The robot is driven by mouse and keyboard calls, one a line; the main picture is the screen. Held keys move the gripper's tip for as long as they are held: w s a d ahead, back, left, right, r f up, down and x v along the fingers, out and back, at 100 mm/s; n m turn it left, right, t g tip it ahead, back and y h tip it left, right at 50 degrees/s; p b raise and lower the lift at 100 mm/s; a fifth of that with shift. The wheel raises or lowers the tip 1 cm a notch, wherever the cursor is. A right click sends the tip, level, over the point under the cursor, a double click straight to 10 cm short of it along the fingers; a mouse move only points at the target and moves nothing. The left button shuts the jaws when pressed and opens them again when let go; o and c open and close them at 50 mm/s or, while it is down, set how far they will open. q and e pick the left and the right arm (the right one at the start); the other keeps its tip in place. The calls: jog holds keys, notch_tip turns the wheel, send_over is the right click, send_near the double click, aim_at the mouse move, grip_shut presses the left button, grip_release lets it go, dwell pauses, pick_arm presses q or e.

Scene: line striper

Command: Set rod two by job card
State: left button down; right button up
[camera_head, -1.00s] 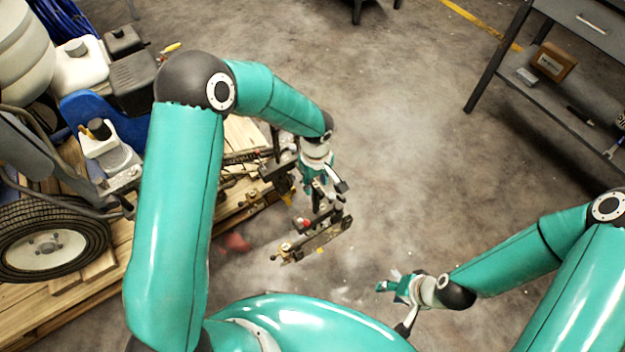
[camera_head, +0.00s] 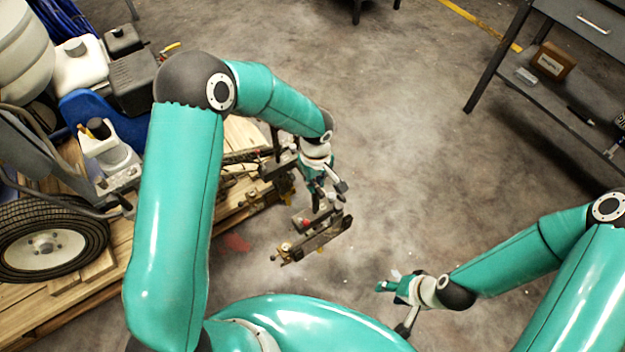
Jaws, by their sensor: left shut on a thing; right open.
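The line striper (camera_head: 112,70) stands on a wooden pallet (camera_head: 110,285) at the left, with a wheel (camera_head: 45,240) at its near side. My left gripper (camera_head: 318,190) is in the middle of the view, beside the striper's metal rod and bracket assembly (camera_head: 312,240). It is shut on a part there; the fingertips are small and partly hidden, so which part I cannot tell. My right gripper (camera_head: 392,286) is open and empty over the floor at lower right, apart from the assembly. My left arm hides part of the striper. No job card can be made out.
A grey metal bench (camera_head: 575,85) with a lower shelf stands at upper right. A brown box (camera_head: 553,60) and some small items lie on that shelf. A red patch (camera_head: 236,242) shows on the floor beside the pallet. The concrete floor between is clear.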

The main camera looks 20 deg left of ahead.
pick_arm(q)
notch_tip(320, 180, down, 4)
jog(key=b, duration=0.4)
jog(key=shift+d, duration=0.1)
jog(key=shift+f, duration=0.1)
jog(key=c, duration=1.1)
grip_release()
jog(key=shift+w, duration=0.1)
notch_tip(320, 180, up, 12)
